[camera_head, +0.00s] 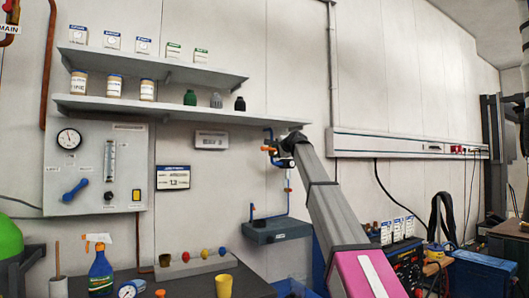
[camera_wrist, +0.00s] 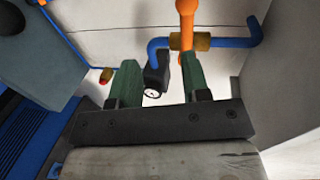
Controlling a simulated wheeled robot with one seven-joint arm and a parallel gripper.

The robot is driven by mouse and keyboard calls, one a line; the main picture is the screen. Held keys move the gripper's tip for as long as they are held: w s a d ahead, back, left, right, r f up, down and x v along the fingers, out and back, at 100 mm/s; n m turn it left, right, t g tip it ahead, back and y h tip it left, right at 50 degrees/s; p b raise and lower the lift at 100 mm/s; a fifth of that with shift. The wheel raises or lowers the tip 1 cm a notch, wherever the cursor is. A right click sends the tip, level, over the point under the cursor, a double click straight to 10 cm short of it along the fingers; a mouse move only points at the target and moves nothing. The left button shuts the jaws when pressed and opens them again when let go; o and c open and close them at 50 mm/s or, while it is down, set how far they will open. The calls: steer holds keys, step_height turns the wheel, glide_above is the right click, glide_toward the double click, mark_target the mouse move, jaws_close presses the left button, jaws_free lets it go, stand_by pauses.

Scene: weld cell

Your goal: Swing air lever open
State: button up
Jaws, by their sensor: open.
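An orange lever (camera_wrist: 186,18) stands upright in the wrist view, crossing a blue pipe with a brass-coloured collar (camera_wrist: 182,41). In the head view the orange lever (camera_head: 267,149) points left beside the end of my arm. My gripper (camera_wrist: 162,78) is open, its two green fingers apart and pointing towards the pipe. A black fitting with a round white face (camera_wrist: 154,82) shows between the fingers, nearer the left one. The lower end of the orange lever is close to the right finger; contact cannot be told. My gripper (camera_head: 287,150) partly hides the valve area in the head view.
A wall panel (camera_head: 95,205) on the left carries a gauge, a flow tube and a blue lever (camera_head: 76,190). Two shelves (camera_head: 185,109) with jars run above. A grey box (camera_head: 278,231) sits below my gripper. A bench with a spray bottle (camera_head: 101,270) is lower left.

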mark_target(269, 149)
steer(key=w+a+r, duration=0.1)
steer(key=w+a, duration=0.5)
steer(key=w, duration=0.3)
steer(key=shift+a, duration=0.25)
steer(key=shift+c, duration=0.3)
jaws_close()
